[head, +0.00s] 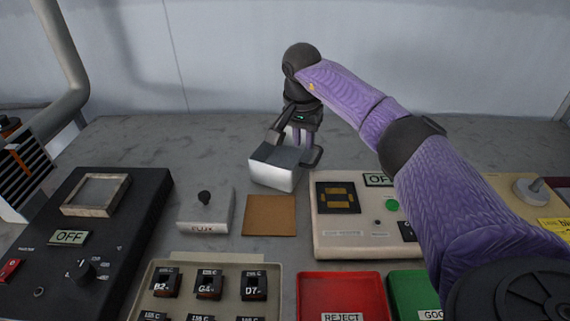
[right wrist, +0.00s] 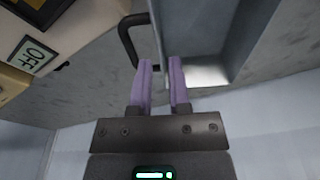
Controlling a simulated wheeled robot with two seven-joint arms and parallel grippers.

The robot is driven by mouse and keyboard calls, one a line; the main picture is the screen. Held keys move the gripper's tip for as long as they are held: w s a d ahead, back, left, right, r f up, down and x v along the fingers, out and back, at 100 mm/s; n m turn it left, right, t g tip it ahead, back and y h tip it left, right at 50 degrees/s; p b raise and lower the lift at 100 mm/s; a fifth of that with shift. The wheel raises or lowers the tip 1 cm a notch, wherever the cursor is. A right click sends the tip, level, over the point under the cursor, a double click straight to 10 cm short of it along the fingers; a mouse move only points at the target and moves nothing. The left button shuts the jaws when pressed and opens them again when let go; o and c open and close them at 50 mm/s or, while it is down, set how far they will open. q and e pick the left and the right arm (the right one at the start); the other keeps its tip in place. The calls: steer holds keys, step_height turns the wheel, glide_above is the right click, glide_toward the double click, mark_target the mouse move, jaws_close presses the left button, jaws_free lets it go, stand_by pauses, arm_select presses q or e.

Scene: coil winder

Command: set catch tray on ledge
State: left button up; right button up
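The catch tray, a silver metal box (head: 272,176), is near the middle of the grey surface in the head view, behind a brown square pad. Its grey wall fills the upper right of the right wrist view (right wrist: 240,40), with a thin dark handle (right wrist: 127,38) beside it. My right gripper (head: 300,138) comes down at the tray's back edge. Whether the tray touches the surface is unclear. My left gripper is not in view.
The brown pad (head: 269,215) lies in front of the tray. A grey box with a black knob (head: 206,210) stands left, a beige console (head: 333,248) right. A red reject bin (head: 342,283) and green bin (head: 412,291) are in front. The surface behind is bare.

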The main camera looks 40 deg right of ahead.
mark_target(304, 151)
steer(key=f+b, duration=0.1)
steer(key=f, duration=0.3)
steer(key=shift+w+d+b, duration=0.1)
steer(key=shift+d+b, duration=0.25)
steer(key=shift+d, duration=0.05)
steer(key=shift+f, duration=0.1)
jaws_close()
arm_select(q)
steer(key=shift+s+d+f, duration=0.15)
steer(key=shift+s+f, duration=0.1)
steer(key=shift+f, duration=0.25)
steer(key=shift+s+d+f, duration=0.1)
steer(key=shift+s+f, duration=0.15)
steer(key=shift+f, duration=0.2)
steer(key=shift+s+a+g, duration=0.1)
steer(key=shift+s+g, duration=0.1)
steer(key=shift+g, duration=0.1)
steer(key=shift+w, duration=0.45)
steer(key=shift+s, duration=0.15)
